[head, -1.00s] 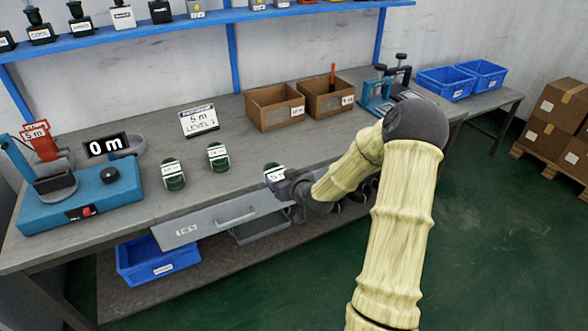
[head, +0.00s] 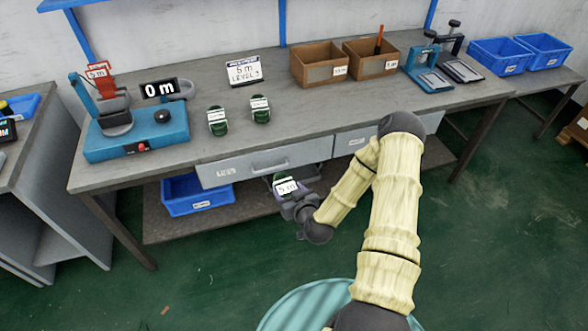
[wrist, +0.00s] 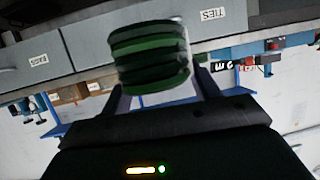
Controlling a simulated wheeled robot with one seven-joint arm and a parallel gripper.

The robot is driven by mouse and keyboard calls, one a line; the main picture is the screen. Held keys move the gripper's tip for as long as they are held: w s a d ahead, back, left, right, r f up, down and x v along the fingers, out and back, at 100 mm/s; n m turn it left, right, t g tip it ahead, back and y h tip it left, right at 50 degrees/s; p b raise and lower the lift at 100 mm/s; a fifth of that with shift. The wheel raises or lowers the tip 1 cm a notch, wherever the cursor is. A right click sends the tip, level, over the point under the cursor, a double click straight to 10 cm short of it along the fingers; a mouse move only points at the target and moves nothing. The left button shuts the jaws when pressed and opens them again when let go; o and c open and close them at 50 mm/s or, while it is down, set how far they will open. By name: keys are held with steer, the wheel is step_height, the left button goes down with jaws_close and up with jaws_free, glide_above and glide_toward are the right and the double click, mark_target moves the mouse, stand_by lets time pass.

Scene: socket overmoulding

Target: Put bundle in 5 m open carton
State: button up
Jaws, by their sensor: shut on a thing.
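My gripper (head: 290,194) is shut on a green bundle (head: 281,177) with a white 5 m label, held in front of the bench, lower than the bench top. In the wrist view the bundle (wrist: 150,58) sits between the two fingers of my gripper (wrist: 163,88). Two open brown cartons stand at the back of the bench. The right carton (head: 366,68) has a label that seems to read 5 m and an orange stick standing in it. The left carton (head: 313,73) has a label too small to read surely.
Two more green bundles (head: 217,127) (head: 261,112) stand on the bench (head: 300,117) beside a level sign (head: 243,71). A blue winding machine (head: 140,138) is at left, a blue press (head: 428,75) right of the cartons. Drawers (head: 262,163) face my gripper.

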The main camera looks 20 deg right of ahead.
steer(key=s+f+m+h+p, duration=0.1)
steer(key=s+f+p, duration=0.1)
steer(key=s+p, duration=0.3)
steer(key=shift+s+a+f+h, duration=0.3)
steer(key=shift+s+f+h, duration=0.1)
steer(key=shift+s, duration=0.3)
